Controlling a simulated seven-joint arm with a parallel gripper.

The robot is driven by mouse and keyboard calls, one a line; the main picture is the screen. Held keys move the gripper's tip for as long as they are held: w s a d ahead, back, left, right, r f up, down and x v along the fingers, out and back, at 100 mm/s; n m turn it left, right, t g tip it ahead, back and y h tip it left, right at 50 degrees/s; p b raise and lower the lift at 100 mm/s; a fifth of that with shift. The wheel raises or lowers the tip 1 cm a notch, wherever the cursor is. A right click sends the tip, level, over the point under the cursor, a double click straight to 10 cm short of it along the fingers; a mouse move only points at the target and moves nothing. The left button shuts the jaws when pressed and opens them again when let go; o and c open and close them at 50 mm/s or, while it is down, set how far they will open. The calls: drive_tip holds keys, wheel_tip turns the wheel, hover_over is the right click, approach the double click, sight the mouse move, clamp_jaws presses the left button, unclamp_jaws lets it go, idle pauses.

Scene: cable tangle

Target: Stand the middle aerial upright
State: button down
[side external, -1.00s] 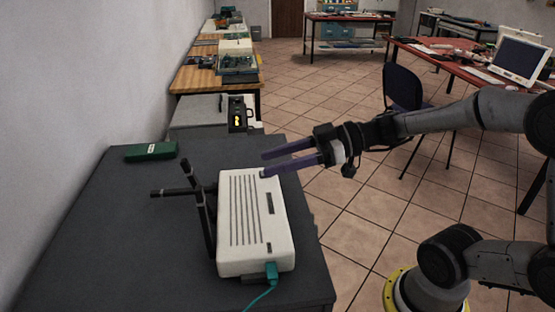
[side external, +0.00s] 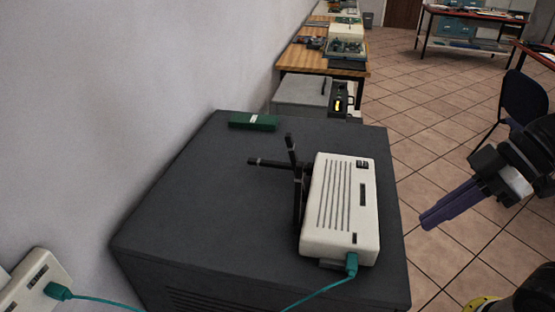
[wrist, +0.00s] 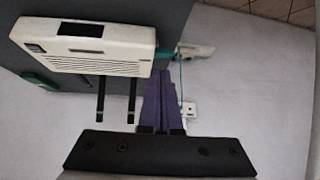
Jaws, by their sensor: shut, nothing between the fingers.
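The white router (side external: 340,210) lies on the dark cabinet top, with black aerials along its left edge. One aerial (side external: 268,162) leans out to the left, away from the router, and appears to be the middle one. Another aerial (side external: 291,148) points up behind it, and a third (side external: 299,205) stands nearer the camera; their bases overlap. My gripper (side external: 427,222) is shut and empty, right of the router and apart from it. In the wrist view its purple fingers (wrist: 160,76) are together beside the router (wrist: 85,45), with two dark aerials (wrist: 101,100) (wrist: 132,98) visible to their left.
A teal plug (side external: 351,262) and cable leave the router's near end. A white box (side external: 38,283) with another teal plug is at the lower left. A green box (side external: 253,122) lies at the cabinet's far edge. The pale wall bounds the left; the cabinet top (side external: 210,230) is bare left of the router.

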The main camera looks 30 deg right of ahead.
drive_tip(key=s+d+f+m+t+h, duration=0.1)
drive_tip(key=s+d+f+m+h, duration=0.1)
drive_tip(key=d+m+h, duration=0.6)
drive_tip(key=w+r+n+g+h, duration=0.1)
drive_tip(key=w+r+n+g, duration=0.15)
drive_tip(key=w+r, duration=0.8)
drive_tip(key=w+a+r+n+t+h, duration=0.15)
drive_tip(key=w+a+h, duration=0.25)
drive_tip(key=w+a, duration=0.65)
drive_tip(key=w+a+f+n+h, duration=0.25)
drive_tip(key=w+a, duration=0.25)
drive_tip(key=a, duration=0.3)
drive_tip(key=a+f+t+h, duration=0.5)
drive_tip(key=a+f+h, duration=0.2)
drive_tip(key=a+f, duration=0.5)
drive_tip(key=w+d+r, duration=0.2)
drive_tip(key=d, duration=0.9)
drive_tip(key=shift+w+d+n, duration=0.25)
drive_tip(key=shift+w+n, duration=0.1)
drive_tip(key=shift+w, duration=0.05)
